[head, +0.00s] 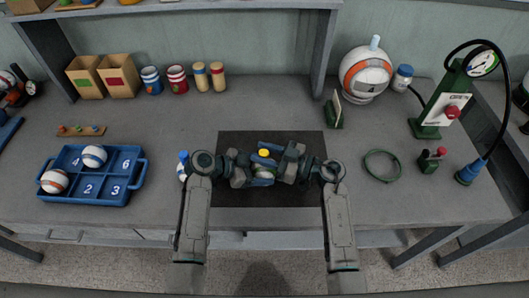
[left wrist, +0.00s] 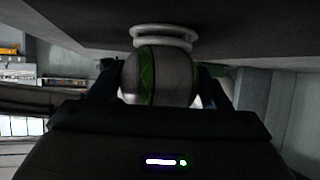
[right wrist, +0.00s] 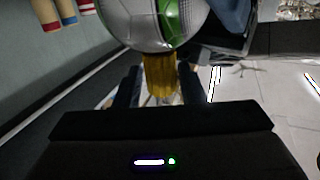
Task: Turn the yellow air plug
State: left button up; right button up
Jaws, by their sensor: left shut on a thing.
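A white and green ball (head: 263,173) is over the dark mat in the middle of the table. It fills the top of the right wrist view (right wrist: 150,20) and sits between the fingers in the left wrist view (left wrist: 160,75), against a white ringed piece (left wrist: 163,36). My left gripper (left wrist: 165,85) is shut on the ball, one finger on each side. The yellow air plug (head: 263,152) is on the ball's upper side. My right gripper (right wrist: 160,80) has its fingers around the yellow plug, with small gaps beside it, so it looks open.
A blue numbered tray (head: 100,195) with two balls stands at the left. A green pump stand (head: 440,105) with gauge and hose is at the right. A green ring (head: 381,166) lies between. Boxes (head: 120,75), cans and a helmet-like ball (head: 365,72) line the back.

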jog(key=n+g+y, duration=0.1)
jog(key=n+g, duration=0.2)
jog(key=g, duration=0.2)
jog(key=d, duration=1.1)
jog(key=s+m+t+h, duration=0.2)
jog(key=s+m+t, duration=0.3)
jog(key=s+t, duration=0.1)
jog(key=shift+s+a+r+t, duration=0.25)
jog(key=shift+a+r+t, duration=0.2)
jog(key=shift+t, duration=0.45)
jog(key=c, duration=0.3)
jog(key=w+d+f+n+g+y, duration=0.2)
jog(key=w+n+g, duration=0.35)
jog(key=g, duration=0.25)
jog(key=a, duration=0.8)
jog(key=w+a, duration=0.1)
jog(key=a, duration=0.3)
jog(key=shift+a+r, duration=0.15)
jog(key=shift+r, duration=0.15)
